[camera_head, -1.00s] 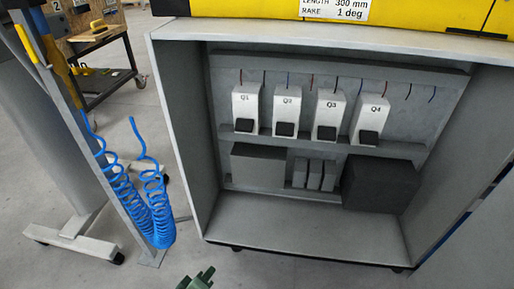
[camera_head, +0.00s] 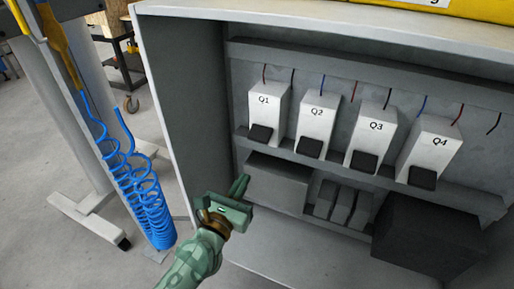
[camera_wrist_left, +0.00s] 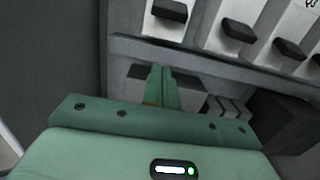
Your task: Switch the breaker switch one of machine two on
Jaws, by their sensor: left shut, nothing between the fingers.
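The breaker switch Q1 (camera_head: 266,106) is a white block with a black toggle (camera_head: 260,134) at its bottom, the leftmost in the open grey cabinet. Q2 (camera_head: 317,122), Q3 (camera_head: 371,136) and Q4 (camera_head: 430,149) stand to its right, each with a black toggle low down. My green left gripper (camera_head: 240,187) is shut and empty, below and a little left of the Q1 toggle. In the left wrist view its closed fingers (camera_wrist_left: 162,88) point toward the shelf, below a black toggle (camera_wrist_left: 170,10). My right gripper is not in view.
The cabinet's left wall (camera_head: 185,110) stands close to the left of my gripper. A dark grey box (camera_head: 278,182), small grey blocks (camera_head: 340,204) and a larger dark box (camera_head: 425,235) sit below the breakers. A blue coiled hose (camera_head: 146,205) hangs outside, left.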

